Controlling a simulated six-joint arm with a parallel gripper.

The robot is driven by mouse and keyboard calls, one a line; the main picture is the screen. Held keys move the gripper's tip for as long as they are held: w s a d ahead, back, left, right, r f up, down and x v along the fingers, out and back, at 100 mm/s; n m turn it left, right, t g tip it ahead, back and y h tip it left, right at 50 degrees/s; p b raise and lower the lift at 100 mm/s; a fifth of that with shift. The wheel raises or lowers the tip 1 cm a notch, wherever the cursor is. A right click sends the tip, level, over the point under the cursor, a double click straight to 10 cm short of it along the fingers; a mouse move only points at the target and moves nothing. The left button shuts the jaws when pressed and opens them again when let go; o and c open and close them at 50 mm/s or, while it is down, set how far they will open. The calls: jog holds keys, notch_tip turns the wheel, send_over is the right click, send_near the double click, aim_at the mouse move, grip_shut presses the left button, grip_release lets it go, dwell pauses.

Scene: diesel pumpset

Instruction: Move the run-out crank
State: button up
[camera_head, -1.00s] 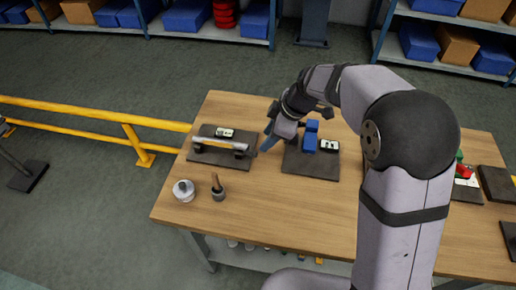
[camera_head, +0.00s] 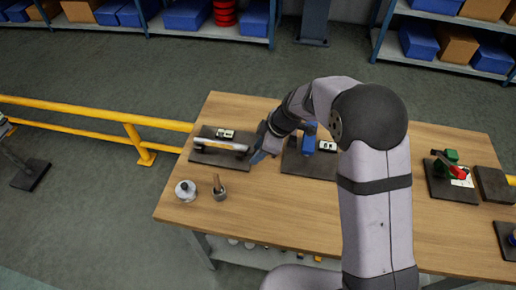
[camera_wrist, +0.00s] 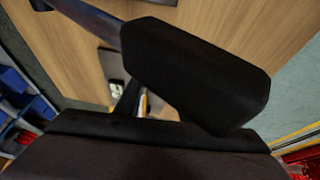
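A pale metal shaft (camera_head: 221,145), which looks like the run-out crank, lies across dark supports on a dark plate (camera_head: 212,161) at the table's left. A white card (camera_head: 225,133) is behind it. My gripper (camera_head: 258,157) is low, just right of the shaft's right end; I cannot tell if they touch. In the wrist view, dark parts of my gripper fill the middle and hide most of the plate. The card (camera_wrist: 116,90) and a small pale strip, perhaps the shaft, show past them. The finger gap is not clear.
A silver lidded pot (camera_head: 185,190) and a small cup with a stick (camera_head: 219,190) stand at the front left. A green and red device (camera_head: 450,165) is far right. The front middle is clear.

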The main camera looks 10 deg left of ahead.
jog(key=shift+a+f, duration=0.1)
jog(key=shift+f, duration=0.05)
grip_shut()
jog(key=shift+w, duration=0.1)
jog(key=shift+w+r+m+g+p, duration=0.2)
jog(key=shift+w+g, duration=0.25)
jog(key=shift+g, duration=0.4)
jog(key=shift+w+r+m+g+p, duration=0.25)
jog(key=shift+w+g, duration=0.25)
jog(key=shift+g, duration=0.4)
jog(key=shift+w+r+m+g+p, duration=0.2)
jog(key=shift+w+g, duration=0.25)
jog(key=shift+g, duration=0.4)
